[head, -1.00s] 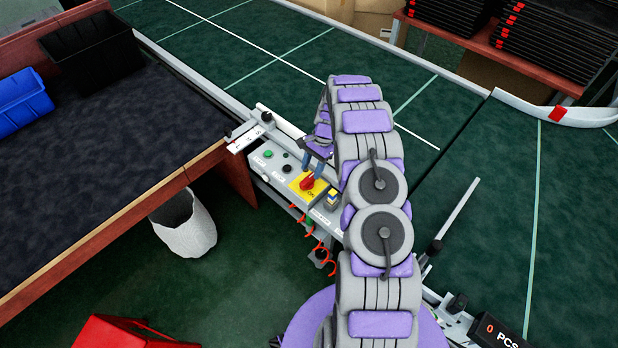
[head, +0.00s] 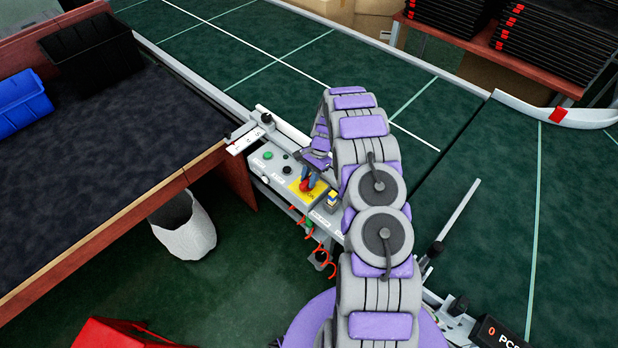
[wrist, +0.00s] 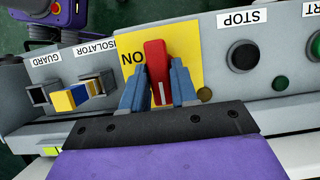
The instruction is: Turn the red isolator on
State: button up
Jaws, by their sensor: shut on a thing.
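The red isolator (wrist: 157,65) is a red rotary handle on a yellow plate (wrist: 192,45) marked "ON" on the grey control panel. In the wrist view its white line runs roughly up and down the picture. My gripper (wrist: 160,85) has its two blue fingers on either side of the red handle, shut on it. In the head view my gripper (head: 311,180) reaches down onto the yellow plate and partly hides the handle.
The panel also has a black STOP button (wrist: 243,55), a green START button (wrist: 316,46) and a yellow-and-blue guard switch (wrist: 70,98). Red coiled cables (head: 318,250) hang below it. A dark table (head: 100,150) stands left, the green conveyor (head: 250,55) behind.

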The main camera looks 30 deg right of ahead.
grip_shut()
